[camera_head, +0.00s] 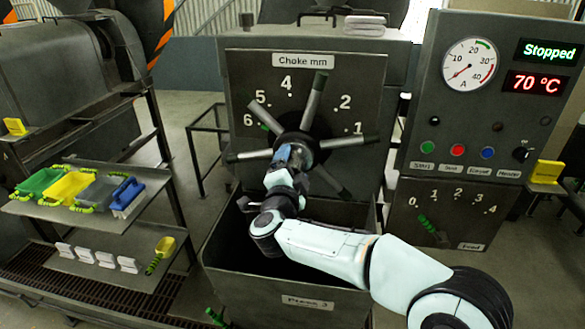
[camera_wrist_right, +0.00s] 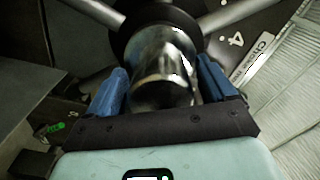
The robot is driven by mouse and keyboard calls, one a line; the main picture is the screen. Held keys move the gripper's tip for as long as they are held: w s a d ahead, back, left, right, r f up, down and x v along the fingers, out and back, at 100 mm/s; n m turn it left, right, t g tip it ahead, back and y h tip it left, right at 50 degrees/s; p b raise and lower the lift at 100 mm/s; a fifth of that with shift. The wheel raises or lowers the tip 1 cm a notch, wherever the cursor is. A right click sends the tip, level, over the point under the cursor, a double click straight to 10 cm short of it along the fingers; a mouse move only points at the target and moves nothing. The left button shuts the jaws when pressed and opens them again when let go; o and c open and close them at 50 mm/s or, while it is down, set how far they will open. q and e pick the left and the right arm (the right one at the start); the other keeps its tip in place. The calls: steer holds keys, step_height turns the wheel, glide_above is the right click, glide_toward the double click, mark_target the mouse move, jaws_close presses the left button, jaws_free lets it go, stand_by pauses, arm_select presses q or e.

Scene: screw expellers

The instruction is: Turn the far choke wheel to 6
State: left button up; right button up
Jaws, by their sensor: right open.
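The choke wheel (camera_head: 300,148) is a dark hub with several grey spokes with dark grips, on a dark panel labelled "Choke mm" (camera_head: 303,60). The dial shows 1, 2, 4, 5 and 6; a spoke covers the place between 2 and 4. A green-tipped pointer (camera_head: 265,127) shows at the left, close to the 6. My right gripper (camera_head: 291,158) is at the front of the hub. In the wrist view, its blue fingers (camera_wrist_right: 161,88) are open on either side of the shiny metal hub end (camera_wrist_right: 162,65); contact cannot be told. My left gripper is not in view.
Below the wheel is an open bin labelled "Press 3" (camera_head: 307,302). The control panel (camera_head: 430,100) at right reads "Stopped" and 70 °C, above a feed dial with a green lever (camera_head: 430,226). A shelf (camera_head: 120,222) with coloured trays stands at left.

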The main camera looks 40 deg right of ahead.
arm_select(q)
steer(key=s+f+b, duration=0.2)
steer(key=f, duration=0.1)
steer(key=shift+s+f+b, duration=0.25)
steer(key=shift+b, duration=0.1)
arm_select(e)
steer(key=v, duration=1.3)
steer(key=shift+s+a, duration=0.1)
steer(key=shift+a, duration=0.05)
